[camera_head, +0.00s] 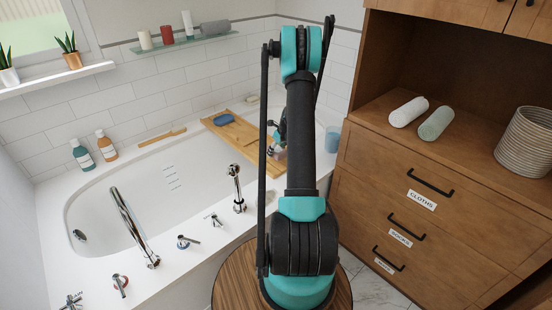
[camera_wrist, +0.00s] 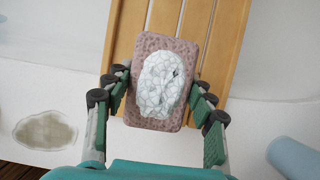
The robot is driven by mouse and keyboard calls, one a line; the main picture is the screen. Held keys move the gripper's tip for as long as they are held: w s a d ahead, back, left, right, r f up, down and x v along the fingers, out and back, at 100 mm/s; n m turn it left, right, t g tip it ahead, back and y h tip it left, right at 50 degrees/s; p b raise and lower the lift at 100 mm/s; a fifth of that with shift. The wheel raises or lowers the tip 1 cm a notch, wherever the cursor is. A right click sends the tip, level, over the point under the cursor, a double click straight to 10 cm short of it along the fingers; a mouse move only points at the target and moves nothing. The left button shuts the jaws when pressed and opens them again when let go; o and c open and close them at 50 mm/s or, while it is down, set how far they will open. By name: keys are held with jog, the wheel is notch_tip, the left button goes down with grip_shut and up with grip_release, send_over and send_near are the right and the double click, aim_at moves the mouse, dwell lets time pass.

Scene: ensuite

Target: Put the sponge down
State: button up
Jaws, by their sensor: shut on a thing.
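In the wrist view, a pinkish-brown rectangular sponge (camera_wrist: 144,114) has a white, foamy-looking patch on its upper face. My gripper (camera_wrist: 161,82) has its fingers on both sides of the sponge and is shut on it. Behind the sponge is the slatted wooden bath tray (camera_wrist: 225,50). The picture does not settle whether the sponge touches the slats. In the head view, my arm partly hides the gripper (camera_head: 277,148) near the right part of the wooden tray (camera_head: 246,141).
A blue object (camera_head: 223,119) lies on the tray's far end. A light-blue cup (camera_head: 333,138) stands right of my arm. A greyish oval patch (camera_wrist: 45,131) marks the white surface. Chrome taps (camera_head: 130,222) line the tub's near rim; a wooden cabinet (camera_head: 370,165) stands right.

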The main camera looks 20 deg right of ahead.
jog(key=shift+f, duration=2.15)
jog(key=shift+f, duration=0.15)
jog(key=o, duration=1.1)
